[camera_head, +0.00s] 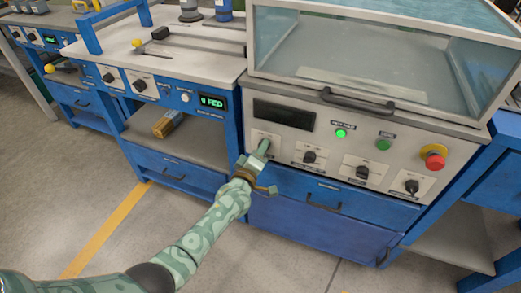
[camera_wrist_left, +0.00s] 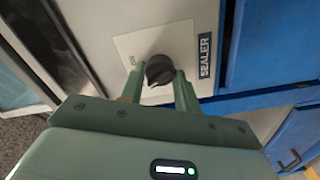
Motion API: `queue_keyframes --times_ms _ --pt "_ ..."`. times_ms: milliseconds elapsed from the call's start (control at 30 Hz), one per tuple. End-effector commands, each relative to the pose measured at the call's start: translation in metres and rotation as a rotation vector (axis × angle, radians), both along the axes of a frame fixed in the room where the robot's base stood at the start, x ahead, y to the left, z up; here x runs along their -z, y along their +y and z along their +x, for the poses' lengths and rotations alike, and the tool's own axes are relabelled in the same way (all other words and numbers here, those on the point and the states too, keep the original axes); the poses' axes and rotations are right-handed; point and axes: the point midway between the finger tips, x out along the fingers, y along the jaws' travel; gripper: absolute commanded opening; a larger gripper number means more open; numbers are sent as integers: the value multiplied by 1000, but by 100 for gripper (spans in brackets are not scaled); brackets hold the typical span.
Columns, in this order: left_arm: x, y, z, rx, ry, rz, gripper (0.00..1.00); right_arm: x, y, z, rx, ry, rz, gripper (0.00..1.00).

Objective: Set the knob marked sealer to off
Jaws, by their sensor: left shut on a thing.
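The sealer knob (camera_wrist_left: 160,70) is a small dark knob on a pale plate (camera_wrist_left: 126,44), with a SEALER label (camera_wrist_left: 204,56) beside it in the left wrist view. My left gripper (camera_wrist_left: 158,80) is shut on this knob, one finger on each side of it. In the head view my left gripper (camera_head: 263,146) reaches the leftmost knob plate of the machine's front panel and hides that knob. Small lettering shows on the plate, but I cannot tell for sure which mark the knob points to. My right gripper is not in view.
Three more dark knobs (camera_head: 310,157) sit to the right on the same panel, with a red stop button (camera_head: 433,158) on a yellow base beyond them. A glass-covered box (camera_head: 370,60) with a dark handle stands above. Blue drawers (camera_head: 335,200) lie below.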

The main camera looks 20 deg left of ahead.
Motion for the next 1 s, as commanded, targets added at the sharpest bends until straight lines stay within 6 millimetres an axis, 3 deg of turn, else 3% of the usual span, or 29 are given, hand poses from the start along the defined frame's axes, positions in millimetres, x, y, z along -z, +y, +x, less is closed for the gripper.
queue_keyframes --times_ms 700,733,800,1000 --pt "2 0 -1 0 6 -83 9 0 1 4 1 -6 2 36" --pt "2 0 -1 -1 7 -83 35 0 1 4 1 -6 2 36" --pt "2 0 -1 0 6 -82 54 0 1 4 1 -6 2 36" --pt "1 0 0 0 5 -81 54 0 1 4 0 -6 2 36"
